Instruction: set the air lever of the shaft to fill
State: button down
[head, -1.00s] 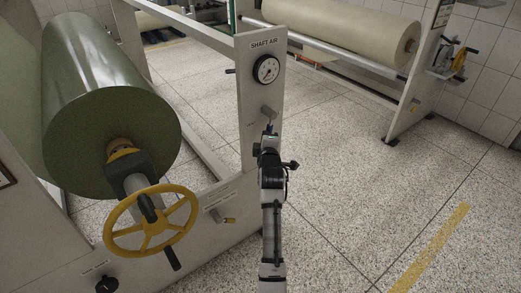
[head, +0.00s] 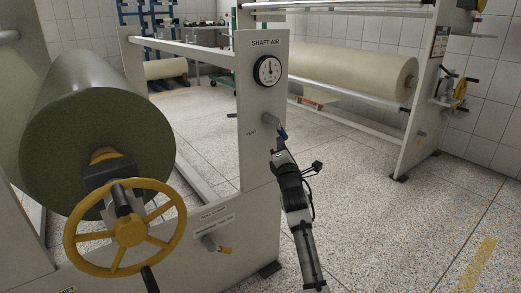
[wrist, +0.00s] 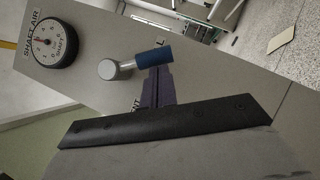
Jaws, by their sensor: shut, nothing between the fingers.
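The air lever is a grey round hub (head: 270,118) with a short blue handle (head: 282,134) on the post under the "SHAFT AIR" gauge (head: 268,70). The handle points down and to the right. In the wrist view, turned sideways, the blue handle (wrist: 153,58) slants up to the right of its hub (wrist: 110,69). A "VENT" label (head: 251,133) is left of the lever; a label ending in "L" (wrist: 162,42) shows beyond the handle. My gripper (head: 277,146) is shut and empty, its fingertips (wrist: 158,76) right at the handle's vent side. Contact cannot be told.
A green roll (head: 95,135) with a yellow handwheel (head: 130,230) stands at the left. A second lever with a yellow tip (head: 212,243) sits on the lower frame. The floor (head: 370,215) right of the post is open.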

jog(key=shift+w+d+r+n+t+y+b, duration=0.1)
jog(key=shift+w+d+n+t+y+b, duration=0.3)
jog(key=shift+n+b, duration=0.45)
